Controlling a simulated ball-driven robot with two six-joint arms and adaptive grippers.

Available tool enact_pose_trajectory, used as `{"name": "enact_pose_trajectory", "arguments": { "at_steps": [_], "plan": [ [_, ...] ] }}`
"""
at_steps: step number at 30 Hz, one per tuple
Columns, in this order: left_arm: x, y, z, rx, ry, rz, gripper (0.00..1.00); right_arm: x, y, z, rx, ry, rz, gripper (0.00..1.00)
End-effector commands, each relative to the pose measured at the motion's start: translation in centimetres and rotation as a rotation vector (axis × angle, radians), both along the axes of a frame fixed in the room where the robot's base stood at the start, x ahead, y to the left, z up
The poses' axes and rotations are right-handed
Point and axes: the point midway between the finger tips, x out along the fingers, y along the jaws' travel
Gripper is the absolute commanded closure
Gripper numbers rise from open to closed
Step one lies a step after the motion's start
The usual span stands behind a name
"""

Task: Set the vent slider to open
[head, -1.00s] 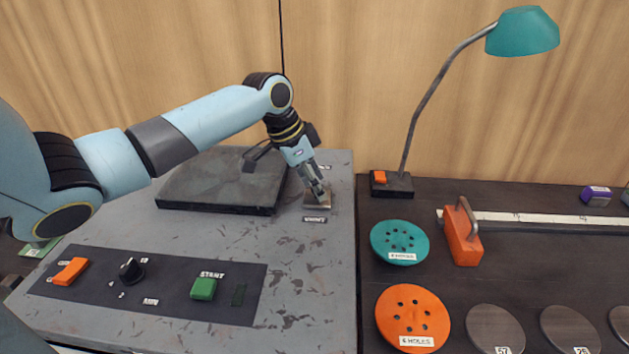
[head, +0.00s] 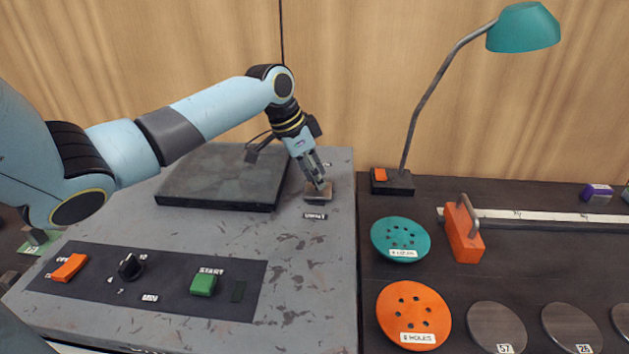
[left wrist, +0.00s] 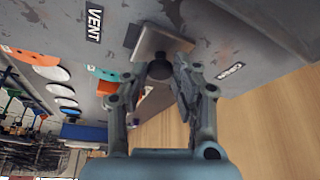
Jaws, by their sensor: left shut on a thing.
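The vent slider is a small tan plate (head: 318,195) with a dark knob, on the grey machine top near its far right corner. In the left wrist view the plate (left wrist: 163,43) and its dark round knob (left wrist: 160,70) show clearly, with a dark patch of slot beside the plate. A VENT label (left wrist: 94,25) is on one side and another small label, unreadable, on the other. My left gripper (head: 322,184) reaches down onto the slider. In the left wrist view its fingers (left wrist: 158,82) are on either side of the knob, shut on it. My right gripper is not in view.
A dark raised slab (head: 222,178) lies left of the slider. A front panel (head: 170,303) carries an orange switch, a black dial and a green START button. On the dark bench stand a teal lamp (head: 523,28), holed discs (head: 413,310) and an orange block with handle (head: 463,235).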

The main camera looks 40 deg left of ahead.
Motion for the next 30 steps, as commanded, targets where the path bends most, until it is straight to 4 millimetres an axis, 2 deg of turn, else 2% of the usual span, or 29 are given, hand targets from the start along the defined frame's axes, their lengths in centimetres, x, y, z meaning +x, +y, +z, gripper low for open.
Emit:
{"name": "enact_pose_trajectory", "arguments": {
  "at_steps": [1, 3, 7, 11, 19, 20, 21, 25, 30],
  "plan": [
    [1.2, 1.0, -0.3, 0.002, -0.006, 0.005, 1.00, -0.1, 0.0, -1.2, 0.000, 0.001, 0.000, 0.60],
    [2.5, 2.1, -0.4, 0.001, -0.006, 0.006, 1.00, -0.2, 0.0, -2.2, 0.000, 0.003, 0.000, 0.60],
    [4.3, 3.6, -0.3, 0.001, -0.004, 0.003, 1.00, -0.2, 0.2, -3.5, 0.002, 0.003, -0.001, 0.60],
    [5.0, 4.2, -0.1, 0.000, -0.002, 0.002, 1.00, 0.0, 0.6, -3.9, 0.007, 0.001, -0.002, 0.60],
    [5.1, 4.3, 0.2, 0.003, -0.006, 0.001, 1.00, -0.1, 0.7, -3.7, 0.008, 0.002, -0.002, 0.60],
    [5.1, 4.4, 0.2, 0.004, -0.007, 0.002, 0.72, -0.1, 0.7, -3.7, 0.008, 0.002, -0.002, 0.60],
    [5.1, 4.4, 0.2, 0.004, -0.007, 0.002, 0.67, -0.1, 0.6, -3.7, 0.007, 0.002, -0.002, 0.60],
    [5.1, 4.3, 0.2, 0.004, -0.005, 0.001, 0.51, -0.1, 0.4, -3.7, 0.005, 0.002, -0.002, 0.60],
    [5.0, 4.3, 0.2, 0.002, -0.004, 0.002, 0.51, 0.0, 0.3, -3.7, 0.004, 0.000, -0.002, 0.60]
  ]
}}
